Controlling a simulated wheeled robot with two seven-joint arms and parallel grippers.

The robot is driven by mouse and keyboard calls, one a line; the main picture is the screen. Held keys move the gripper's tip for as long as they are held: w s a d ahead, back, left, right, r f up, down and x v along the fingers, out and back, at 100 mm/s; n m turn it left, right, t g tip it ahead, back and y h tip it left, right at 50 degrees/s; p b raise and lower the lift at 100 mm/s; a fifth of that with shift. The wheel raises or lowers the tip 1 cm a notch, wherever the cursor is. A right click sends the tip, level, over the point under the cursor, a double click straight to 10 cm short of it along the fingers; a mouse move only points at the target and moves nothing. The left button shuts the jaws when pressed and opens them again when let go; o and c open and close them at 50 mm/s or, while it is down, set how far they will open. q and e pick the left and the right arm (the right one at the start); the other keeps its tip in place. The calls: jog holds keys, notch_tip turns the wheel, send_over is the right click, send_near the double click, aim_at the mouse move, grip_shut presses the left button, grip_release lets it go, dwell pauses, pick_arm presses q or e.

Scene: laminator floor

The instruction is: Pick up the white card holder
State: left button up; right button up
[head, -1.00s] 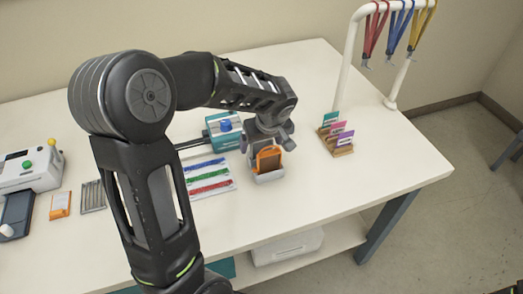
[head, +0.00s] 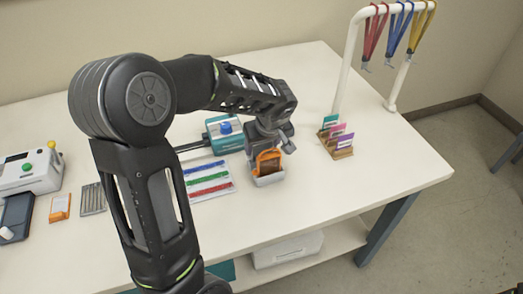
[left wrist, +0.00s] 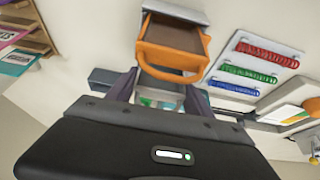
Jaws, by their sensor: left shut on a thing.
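The orange frame (left wrist: 172,62) shows between the fingers in the left wrist view. No plainly white card holder stands out. My right gripper is not in view.
A teal box with a blue knob (head: 224,130) stands behind left. A wooden rack of cards (head: 338,143) stands right, near a white rail (head: 346,65) with lanyards. The front right table top is clear.

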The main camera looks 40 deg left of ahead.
pick_arm(q)
jog(key=shift+r, duration=0.1)
notch_tip(320, 180, up, 10)
jog(key=shift+f+b, duration=0.1)
jog(key=shift+b, duration=0.45)
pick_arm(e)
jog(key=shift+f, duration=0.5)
